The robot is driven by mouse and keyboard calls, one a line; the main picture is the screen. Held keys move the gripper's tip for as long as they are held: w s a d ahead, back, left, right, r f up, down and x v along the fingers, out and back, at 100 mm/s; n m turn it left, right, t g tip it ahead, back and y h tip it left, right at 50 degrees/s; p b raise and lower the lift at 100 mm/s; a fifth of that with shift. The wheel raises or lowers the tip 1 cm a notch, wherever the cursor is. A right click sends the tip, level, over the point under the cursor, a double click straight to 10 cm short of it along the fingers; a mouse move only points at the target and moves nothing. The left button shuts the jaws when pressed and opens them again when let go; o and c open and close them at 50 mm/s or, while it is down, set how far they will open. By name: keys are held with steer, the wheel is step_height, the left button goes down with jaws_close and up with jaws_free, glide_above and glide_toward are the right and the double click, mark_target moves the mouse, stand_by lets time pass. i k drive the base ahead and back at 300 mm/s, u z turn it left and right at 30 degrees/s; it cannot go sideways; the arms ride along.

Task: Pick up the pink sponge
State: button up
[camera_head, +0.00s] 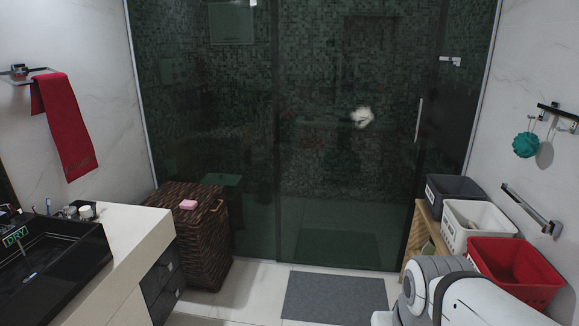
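The pink sponge (188,204) is a small pink block lying on top of a dark brown woven hamper (205,243), left of the middle. The hamper stands between the counter's end and the glass shower wall. My arm shows as white and grey links at the bottom right, far from the sponge. My gripper is not in this view.
A pale counter (137,228) with a black sink (50,263) is at the left. Grey, white and red bins (517,262) stand on a wooden bench at the right. A grey mat (335,297) lies on the open tile floor between.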

mark_target(186, 204)
steer(key=u, duration=0.25)
steer(key=i, duration=1.6)
steer(key=u, duration=0.85)
steer(key=i, duration=2.2)
steer(key=u, duration=0.55)
